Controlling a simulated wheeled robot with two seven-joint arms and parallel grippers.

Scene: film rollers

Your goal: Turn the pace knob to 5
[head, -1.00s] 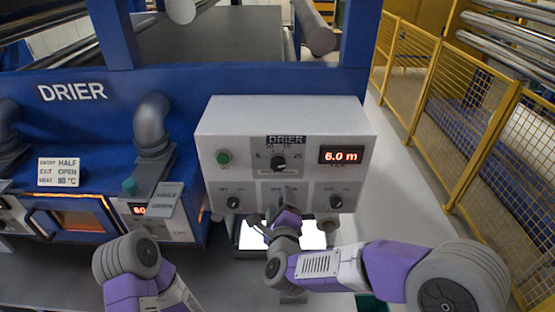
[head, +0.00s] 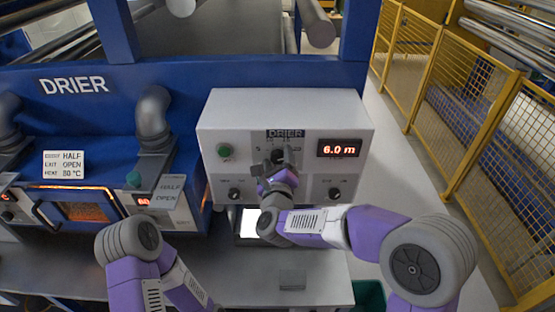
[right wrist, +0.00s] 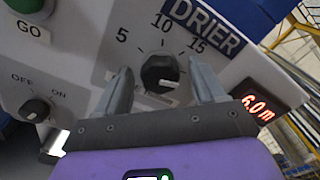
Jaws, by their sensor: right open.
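The pace knob is a black round knob (right wrist: 161,72) on the white drier panel (head: 215,120), beneath the DRIER label, with scale marks 5, 10 and 15 visible around it. The red display (head: 339,148) reads 6.0 m. My right gripper (head: 275,160) is in front of the knob. In the right wrist view its open fingers (right wrist: 163,84) stand on either side of the knob; I cannot tell whether they touch it. My left arm shows at lower left, its gripper out of view.
A green GO button (head: 224,151) sits left of the knob. Small OFF/ON knobs, left (head: 235,194) and right (head: 334,194), lie lower on the panel. A yellow fence (head: 440,90) runs along the right.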

